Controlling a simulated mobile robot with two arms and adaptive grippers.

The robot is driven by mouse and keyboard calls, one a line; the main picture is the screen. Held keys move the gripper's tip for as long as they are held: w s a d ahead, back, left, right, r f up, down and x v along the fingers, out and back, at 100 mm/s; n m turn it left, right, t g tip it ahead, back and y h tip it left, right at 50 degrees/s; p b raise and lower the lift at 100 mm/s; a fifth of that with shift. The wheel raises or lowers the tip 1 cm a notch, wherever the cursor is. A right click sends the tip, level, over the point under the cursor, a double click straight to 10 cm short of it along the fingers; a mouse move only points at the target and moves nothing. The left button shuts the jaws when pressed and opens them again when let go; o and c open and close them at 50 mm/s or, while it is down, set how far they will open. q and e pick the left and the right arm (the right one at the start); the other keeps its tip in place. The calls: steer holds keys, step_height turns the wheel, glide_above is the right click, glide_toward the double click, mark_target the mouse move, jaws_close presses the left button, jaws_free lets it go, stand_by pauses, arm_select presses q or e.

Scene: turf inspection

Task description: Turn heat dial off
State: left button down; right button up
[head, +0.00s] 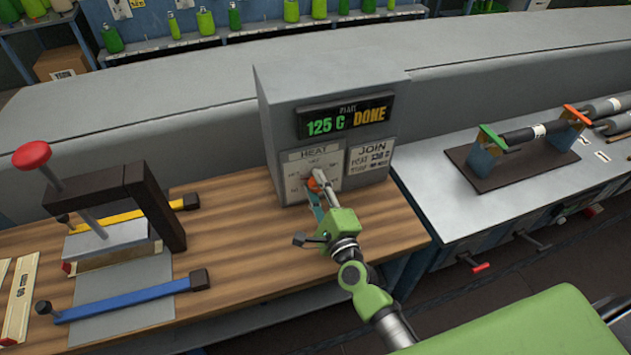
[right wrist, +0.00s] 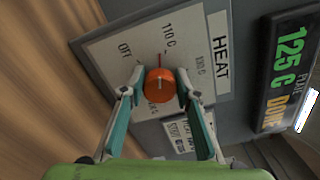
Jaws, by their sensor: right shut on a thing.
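The grey heater box (head: 268,115) stands on the wooden bench with a display (head: 345,115) reading 125 C and DONE. Its HEAT panel (head: 296,172) carries the orange heat dial (head: 317,183). My right gripper (head: 316,193) reaches the panel and is shut on the dial. In the right wrist view the round orange dial (right wrist: 160,86) sits between the two teal-padded fingers. A thin red mark above it points toward the 110 C label, with OFF to the left. In the head view the gripper partly hides the dial. My left gripper is not in view.
A press with a red knob (head: 32,155) stands on the bench at left, near a yellow bar (head: 112,217) and a blue bar (head: 122,300). A grey bench with a roller stand (head: 500,185) is at right. Bare wood (head: 235,245) lies between press and box.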

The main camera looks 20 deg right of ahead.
steer(key=n, duration=0.1)
steer(key=n+p, duration=0.1)
steer(key=n, duration=0.3)
steer(key=shift+d+p, duration=0.3)
steer(key=shift+p, duration=0.1)
steer(key=shift+w+r+n+p, duration=0.1)
steer(key=shift+n+p, duration=0.5)
steer(key=shift+n, duration=1.7)
steer(key=o, duration=1.1)
steer(key=shift+d+r, duration=0.1)
steer(key=shift+c, duration=0.2)
steer(key=shift+o, duration=0.3)
steer(key=shift+f, duration=0.2)
